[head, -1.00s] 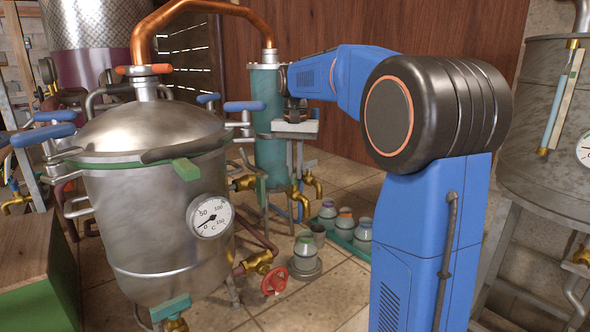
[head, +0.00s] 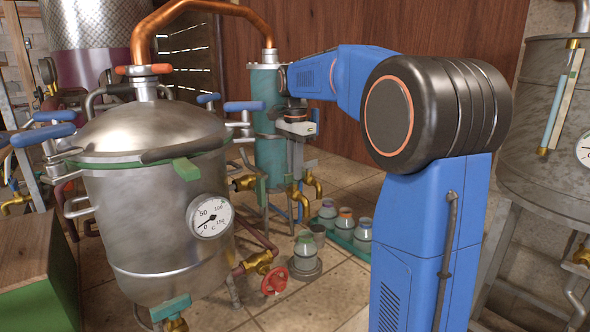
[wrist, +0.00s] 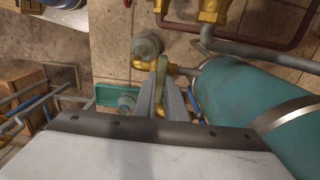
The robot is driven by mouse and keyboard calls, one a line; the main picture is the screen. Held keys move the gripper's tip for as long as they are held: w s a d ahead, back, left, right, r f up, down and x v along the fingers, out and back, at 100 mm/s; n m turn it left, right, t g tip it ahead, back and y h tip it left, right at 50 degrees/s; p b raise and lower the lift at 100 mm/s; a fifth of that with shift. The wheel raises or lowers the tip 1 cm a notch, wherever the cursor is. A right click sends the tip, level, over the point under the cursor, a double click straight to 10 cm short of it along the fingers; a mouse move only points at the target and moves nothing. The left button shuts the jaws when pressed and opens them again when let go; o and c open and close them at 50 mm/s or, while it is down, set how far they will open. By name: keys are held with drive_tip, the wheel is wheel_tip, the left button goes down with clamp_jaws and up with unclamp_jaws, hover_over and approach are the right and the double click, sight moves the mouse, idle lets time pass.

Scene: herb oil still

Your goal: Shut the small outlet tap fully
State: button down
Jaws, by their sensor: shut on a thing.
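The small brass outlet tap (head: 302,203) is low on the teal upright cylinder (head: 268,125), in the middle of the head view. My gripper (head: 296,180) points straight down beside the cylinder, with its fingers at the tap. The brass tap body (wrist: 182,69) runs to the right towards the cylinder (wrist: 250,88). The fingers partly hide the tap, so the exact lever angle is hard to tell.
A jar (head: 306,250) stands on a grey disc below. A green tray (head: 349,246) holds several jars. A large steel pot (head: 150,215) with a dial and red handwheel (head: 274,280) stands at left front.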

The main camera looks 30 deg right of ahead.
drive_tip(key=shift+m, duration=0.3)
drive_tip(key=c, duration=1.8)
unclamp_jaws()
wheel_tip(320, 180, up, 17)
drive_tip(key=shift+r, duration=0.2)
